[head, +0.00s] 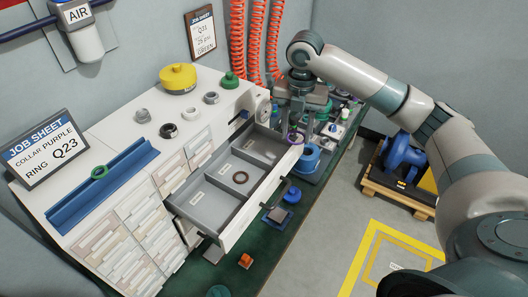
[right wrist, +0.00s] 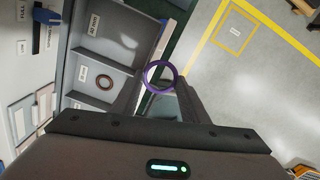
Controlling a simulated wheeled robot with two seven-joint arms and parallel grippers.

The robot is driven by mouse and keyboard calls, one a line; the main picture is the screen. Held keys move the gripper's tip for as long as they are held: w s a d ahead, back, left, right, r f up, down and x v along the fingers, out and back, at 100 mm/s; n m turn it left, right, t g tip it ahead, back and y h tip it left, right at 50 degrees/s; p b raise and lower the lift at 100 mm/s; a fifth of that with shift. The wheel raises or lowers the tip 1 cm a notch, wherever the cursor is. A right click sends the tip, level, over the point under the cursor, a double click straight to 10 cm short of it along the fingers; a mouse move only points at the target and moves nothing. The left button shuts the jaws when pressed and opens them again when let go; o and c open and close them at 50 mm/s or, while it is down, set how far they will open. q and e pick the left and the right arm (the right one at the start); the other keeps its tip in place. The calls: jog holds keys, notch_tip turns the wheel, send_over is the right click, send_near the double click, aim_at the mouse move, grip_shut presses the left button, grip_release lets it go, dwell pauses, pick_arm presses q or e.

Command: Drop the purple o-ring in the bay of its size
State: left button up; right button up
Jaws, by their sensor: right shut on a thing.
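The purple o-ring (head: 291,139) is between the fingertips of my right gripper (head: 301,134). In the right wrist view the purple o-ring (right wrist: 147,76) stands out clearly between the two fingers. The gripper is above the far right end of the open drawer (head: 225,237), near its front edge. The drawer has a row of bays. A dark brown ring (head: 234,180) lies in the middle bay; the right wrist view also shows this ring (right wrist: 99,82). The bays carry small labels; one label (right wrist: 93,25) seems to read 32 mm. My left gripper is not in view.
A job sheet (head: 50,150) reads collar purple, ring Q23. A blue round part (head: 309,160) stands right of the drawer.

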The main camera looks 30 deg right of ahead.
jog(key=shift+d+n, duration=0.55)
jog(key=shift+n, duration=0.05)
jog(key=shift+w+f, duration=0.1)
jog(key=w+a+f+p, duration=0.1)
jog(key=w+a+f, duration=0.1)
jog(key=w, duration=0.1)
jog(key=w+a+f+p, duration=0.1)
jog(key=w+a+f, duration=0.1)
jog(key=w, duration=0.1)
jog(key=w+a+f+p, duration=0.1)
jog(key=w+a+f, duration=0.1)
jog(key=w+f, duration=0.1)
jog(key=shift+w+p, duration=0.4)
jog(key=shift+w, duration=0.05)
jog(key=shift+f+p, duration=0.9)
jog(key=shift+f, duration=1.1)
